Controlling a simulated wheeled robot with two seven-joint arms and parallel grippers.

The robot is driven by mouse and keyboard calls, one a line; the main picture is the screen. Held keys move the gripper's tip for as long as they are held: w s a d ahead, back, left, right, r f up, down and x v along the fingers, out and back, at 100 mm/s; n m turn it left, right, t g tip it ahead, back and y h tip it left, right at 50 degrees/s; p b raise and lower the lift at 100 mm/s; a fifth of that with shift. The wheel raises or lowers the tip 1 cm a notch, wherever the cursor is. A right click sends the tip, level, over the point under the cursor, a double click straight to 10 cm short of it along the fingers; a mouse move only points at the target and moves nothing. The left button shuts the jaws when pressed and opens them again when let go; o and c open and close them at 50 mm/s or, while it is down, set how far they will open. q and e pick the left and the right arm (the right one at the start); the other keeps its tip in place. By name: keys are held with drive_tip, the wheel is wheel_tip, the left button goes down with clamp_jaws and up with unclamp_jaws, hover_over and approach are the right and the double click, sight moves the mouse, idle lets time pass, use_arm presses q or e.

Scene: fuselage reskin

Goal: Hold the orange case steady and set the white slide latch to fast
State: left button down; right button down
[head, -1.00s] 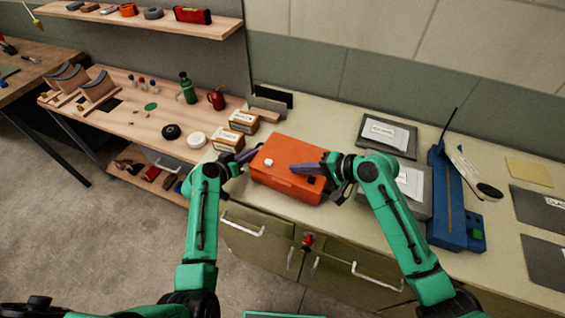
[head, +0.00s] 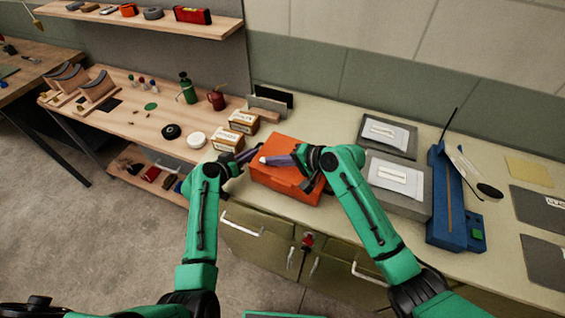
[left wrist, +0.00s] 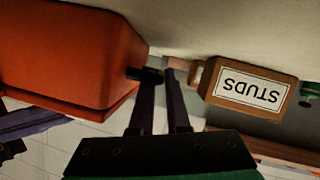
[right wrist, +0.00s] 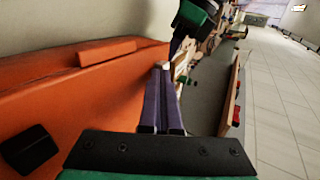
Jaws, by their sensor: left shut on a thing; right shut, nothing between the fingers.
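The orange case (head: 284,178) sits on the pale counter near its front edge. My left gripper (head: 246,156) is at the case's left side. In the left wrist view its fingers (left wrist: 160,76) are shut on a small black knob (left wrist: 146,74) on the side of the case (left wrist: 70,50). My right gripper (head: 270,160) is shut and empty above the top of the case. The white slide latch (head: 263,160) shows as a small pale patch at its fingertips; contact cannot be told. In the right wrist view the shut fingers (right wrist: 162,72) hide the latch.
A raised orange block (right wrist: 107,50) and a black square (right wrist: 30,148) are on the case top. Small boxes (head: 229,140) stand close left of the case. Grey bins (head: 399,190) and a blue tool (head: 455,205) stand to the right.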

sight(291, 172)
drive_tip(key=d, duration=0.1)
drive_tip(key=s+d, duration=0.1)
drive_tip(key=d, duration=0.2)
drive_tip(key=shift+s+d+r, duration=0.15)
drive_tip(key=shift+s+d, duration=0.15)
drive_tip(key=shift+s, duration=0.1)
drive_tip(key=v, duration=0.9)
drive_tip(key=shift+r, duration=0.15)
use_arm(q)
drive_tip(key=c, duration=0.8)
unclamp_jaws()
